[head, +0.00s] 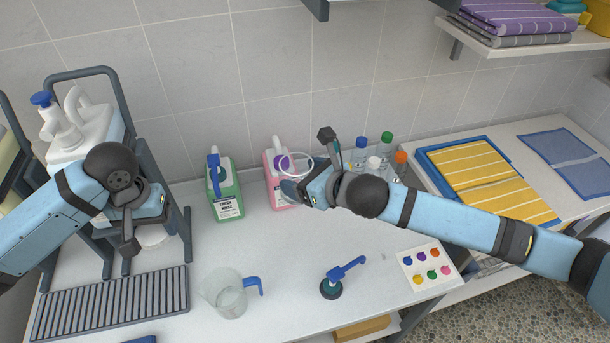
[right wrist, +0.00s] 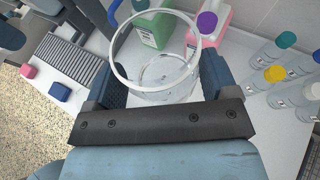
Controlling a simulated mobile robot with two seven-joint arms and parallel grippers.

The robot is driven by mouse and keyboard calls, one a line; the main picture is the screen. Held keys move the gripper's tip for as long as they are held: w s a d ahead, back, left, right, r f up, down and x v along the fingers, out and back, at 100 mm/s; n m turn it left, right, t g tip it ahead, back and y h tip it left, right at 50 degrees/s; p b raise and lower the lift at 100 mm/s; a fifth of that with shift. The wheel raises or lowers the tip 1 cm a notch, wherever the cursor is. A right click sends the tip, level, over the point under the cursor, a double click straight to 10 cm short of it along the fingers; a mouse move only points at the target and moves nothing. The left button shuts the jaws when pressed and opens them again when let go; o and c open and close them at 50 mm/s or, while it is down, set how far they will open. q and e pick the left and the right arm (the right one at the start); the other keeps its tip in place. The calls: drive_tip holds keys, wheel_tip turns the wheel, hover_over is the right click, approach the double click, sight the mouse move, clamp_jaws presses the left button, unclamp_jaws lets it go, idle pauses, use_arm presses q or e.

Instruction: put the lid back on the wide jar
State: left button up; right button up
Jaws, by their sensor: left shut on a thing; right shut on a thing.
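A clear, round, wide-rimmed vessel that looks like the wide jar (head: 297,155) is in my right gripper (head: 304,164), in front of the pink bottle. In the right wrist view the jar (right wrist: 118,62) sits between both blue fingers of the gripper (right wrist: 162,75); its round rim looks open. My left gripper (head: 130,232) is at the left, in front of the dark rack. A pale rounded thing (head: 154,236) shows partly behind it; I cannot tell if this is the lid or what the gripper holds. No lid is clearly seen.
A green bottle (head: 227,195) and a pink bottle (head: 285,195) stand at the back. Several clear bottles (head: 386,143) stand behind my right arm. The counter's middle is clear.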

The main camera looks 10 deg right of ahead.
use_arm(q)
drive_tip(key=w+d+r+n, duration=0.2)
drive_tip(key=w+d+r, duration=0.1)
drive_tip(key=d, duration=0.4)
drive_tip(key=w+d+r+n, duration=0.2)
drive_tip(key=w+d, duration=0.2)
drive_tip(key=d, duration=0.3)
drive_tip(key=n, duration=0.4)
approach(295, 151)
drive_tip(key=s+f, duration=0.1)
drive_tip(key=s, duration=0.2)
drive_tip(key=shift+w+a+r, duration=0.1)
drive_tip(key=shift+a+r, duration=0.05)
drive_tip(key=shift+r, duration=0.05)
drive_tip(key=shift+f, duration=2)
drive_tip(key=shift+f, duration=0.1)
drive_tip(key=shift+f, duration=0.8)
drive_tip(key=shift+f, duration=0.55)
